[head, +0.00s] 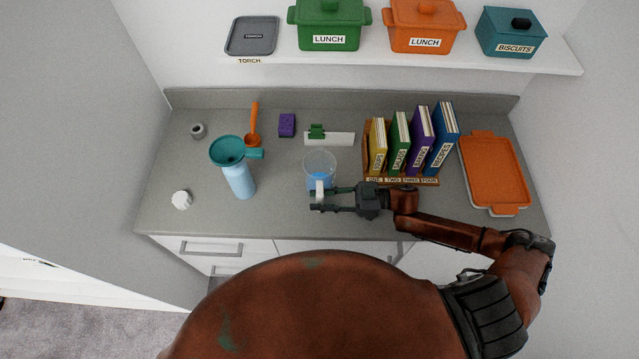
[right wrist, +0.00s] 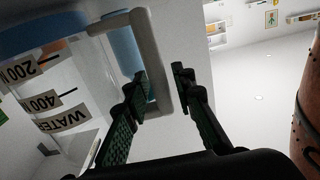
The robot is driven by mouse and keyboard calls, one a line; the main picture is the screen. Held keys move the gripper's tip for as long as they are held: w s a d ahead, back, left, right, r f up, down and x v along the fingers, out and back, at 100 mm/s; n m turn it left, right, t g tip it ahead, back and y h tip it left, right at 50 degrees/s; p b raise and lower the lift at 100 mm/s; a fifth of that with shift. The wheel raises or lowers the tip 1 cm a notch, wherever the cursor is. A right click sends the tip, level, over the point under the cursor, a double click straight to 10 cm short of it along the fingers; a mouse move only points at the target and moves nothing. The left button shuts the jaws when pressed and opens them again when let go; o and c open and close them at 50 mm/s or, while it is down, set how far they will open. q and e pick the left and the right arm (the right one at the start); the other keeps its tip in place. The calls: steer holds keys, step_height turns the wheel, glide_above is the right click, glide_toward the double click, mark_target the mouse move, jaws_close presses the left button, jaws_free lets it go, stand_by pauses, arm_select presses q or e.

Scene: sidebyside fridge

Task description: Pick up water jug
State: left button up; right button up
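The water jug (head: 320,165) is a clear container with blue liquid, standing on the counter in the middle of the head view. Its pale handle (head: 319,190) points toward me. In the right wrist view the jug's labelled wall (right wrist: 40,85) is at the left, with the handle (right wrist: 153,60) as a grey loop. My right gripper (head: 316,200) is at the handle with its fingers apart. In the wrist view the gripper (right wrist: 160,76) has one fingertip over the loop's opening and the other outside the handle bar; contact cannot be told. My left gripper is not in view.
A blue bottle with a teal funnel (head: 228,150) stands left of the jug. A book rack (head: 400,181) is close on the right, with an orange tray (head: 494,172) beyond. A purple block (head: 287,125) and a white board with a green clip (head: 330,139) lie behind.

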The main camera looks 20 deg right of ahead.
jaws_close()
steer(key=shift+r, duration=0.1)
stand_by(0.4)
step_height(320, 180, up, 10)
stand_by(0.5)
